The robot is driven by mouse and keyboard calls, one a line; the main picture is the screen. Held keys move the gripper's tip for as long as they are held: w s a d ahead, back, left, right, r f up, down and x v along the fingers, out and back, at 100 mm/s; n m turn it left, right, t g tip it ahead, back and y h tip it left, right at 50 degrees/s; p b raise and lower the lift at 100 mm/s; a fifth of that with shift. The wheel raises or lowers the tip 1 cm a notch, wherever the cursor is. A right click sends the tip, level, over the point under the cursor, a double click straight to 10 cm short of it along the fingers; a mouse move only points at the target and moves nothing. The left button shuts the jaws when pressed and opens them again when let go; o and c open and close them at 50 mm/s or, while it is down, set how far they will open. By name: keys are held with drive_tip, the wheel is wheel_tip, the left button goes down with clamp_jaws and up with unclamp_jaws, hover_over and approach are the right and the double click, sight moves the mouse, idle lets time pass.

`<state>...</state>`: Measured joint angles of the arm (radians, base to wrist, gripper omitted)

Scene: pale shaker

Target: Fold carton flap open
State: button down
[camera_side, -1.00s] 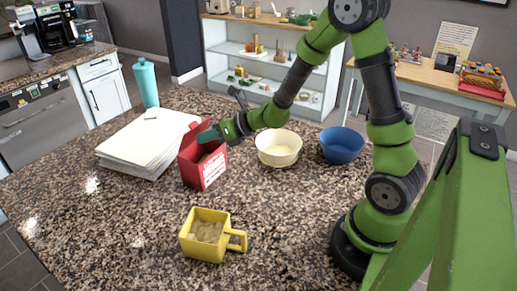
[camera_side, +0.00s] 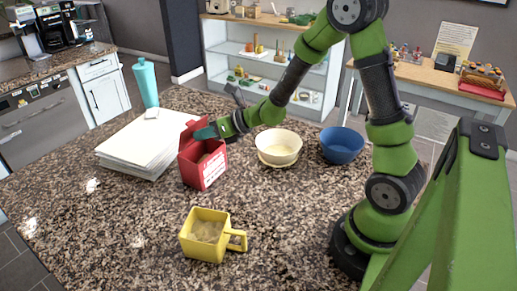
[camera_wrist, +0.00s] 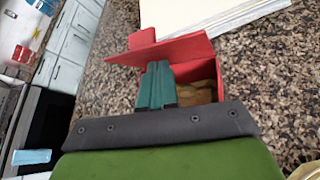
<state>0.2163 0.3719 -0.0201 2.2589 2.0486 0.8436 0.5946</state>
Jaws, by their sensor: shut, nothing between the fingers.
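A red carton (camera_side: 203,172) with a white label stands upright on the speckled counter, and it also shows in the wrist view (camera_wrist: 208,72). Its top is open at the near side and brownish contents (camera_wrist: 196,93) show inside. The carton's red flap (camera_side: 190,132) stands raised at the left of the opening; in the wrist view the flap (camera_wrist: 165,50) lies just past my fingertips. My gripper (camera_side: 205,132) is shut and empty, its teal fingers over the carton's opening beside the flap. Whether the fingertips touch the flap is hard to tell.
A stack of white paper (camera_side: 142,145) lies left of the carton, with a teal bottle (camera_side: 146,82) behind. A cream bowl (camera_side: 279,146) and a blue bowl (camera_side: 342,145) stand to the right. A yellow square mug (camera_side: 204,238) stands in front. The front-left counter is clear.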

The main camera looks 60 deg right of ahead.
drive_tip(key=shift+w+r, duration=0.1)
drive_tip(key=shift+w, duration=0.1)
drive_tip(key=shift+s, duration=0.1)
drive_tip(key=shift+s+f, duration=0.2)
drive_tip(key=shift+s, duration=0.4)
drive_tip(key=shift+s+f, duration=0.15)
drive_tip(key=shift+s, duration=0.4)
drive_tip(key=v, duration=0.8)
idle(0.4)
